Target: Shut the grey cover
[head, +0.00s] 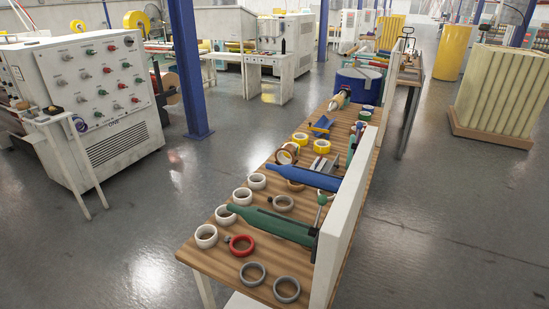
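I cannot tell for sure which thing is the grey cover. A blue drum (349,88) stands at the far end of the wooden workbench, with a flat grey piece (362,73) on its top; whether this is hinged, open or shut is too small to tell. A large pale machine (226,22) with a broad slanted top stands at the back, and its top could also be a cover. My gripper is not in view.
The wooden workbench (212,257) carries several tape rolls, including a red roll (241,245), plus a green spindle (270,224) and a blue spindle (302,177). A white panel (343,215) borders its right. A control cabinet (95,95) and blue post (189,75) stand left.

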